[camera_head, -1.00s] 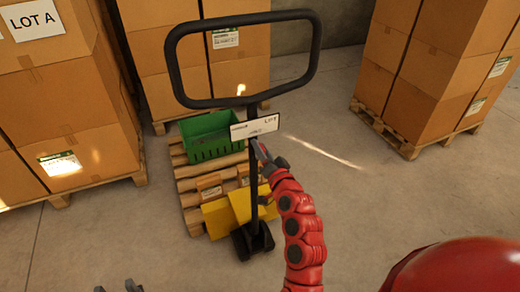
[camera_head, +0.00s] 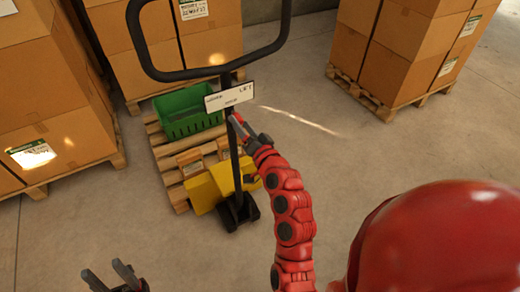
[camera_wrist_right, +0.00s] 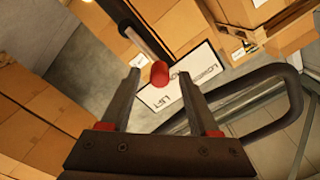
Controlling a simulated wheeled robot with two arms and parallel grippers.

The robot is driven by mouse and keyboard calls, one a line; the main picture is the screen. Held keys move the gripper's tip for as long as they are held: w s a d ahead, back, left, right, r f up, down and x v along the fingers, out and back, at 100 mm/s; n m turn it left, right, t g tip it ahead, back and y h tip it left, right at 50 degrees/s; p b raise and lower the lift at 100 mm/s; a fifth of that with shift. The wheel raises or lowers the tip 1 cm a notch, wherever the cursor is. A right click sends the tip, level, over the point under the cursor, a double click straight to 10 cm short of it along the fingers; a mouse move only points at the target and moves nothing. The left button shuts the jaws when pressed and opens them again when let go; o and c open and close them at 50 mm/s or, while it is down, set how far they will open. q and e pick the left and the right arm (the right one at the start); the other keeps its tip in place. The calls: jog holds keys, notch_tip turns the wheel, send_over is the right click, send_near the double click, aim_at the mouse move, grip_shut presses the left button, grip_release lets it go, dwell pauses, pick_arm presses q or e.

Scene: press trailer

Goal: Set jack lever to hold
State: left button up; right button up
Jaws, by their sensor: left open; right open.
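The pallet jack's black loop handle (camera_head: 272,50) rises at the top of the head view. In the right wrist view the jack lever is a dark rod with a red tip (camera_wrist_right: 159,75). The label plate (camera_wrist_right: 182,77) is behind it. My right gripper (camera_wrist_right: 160,82) is open, with the red tip showing between its two fingers; contact cannot be told. In the head view my right gripper (camera_head: 238,122) is just below the plate. My left gripper (camera_head: 103,275) is open and empty at the lower left.
The yellow jack base (camera_head: 208,190) stands by a wooden pallet (camera_head: 164,164) carrying a green crate (camera_head: 188,124). Stacked cartons stand left (camera_head: 55,120), behind and at right (camera_head: 395,65). The floor right of the jack is clear.

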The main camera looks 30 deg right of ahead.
jog(key=s+p, duration=0.5)
jog(key=s, duration=0.9)
jog(key=shift+d, duration=0.25)
jog(key=shift+f, duration=0.1)
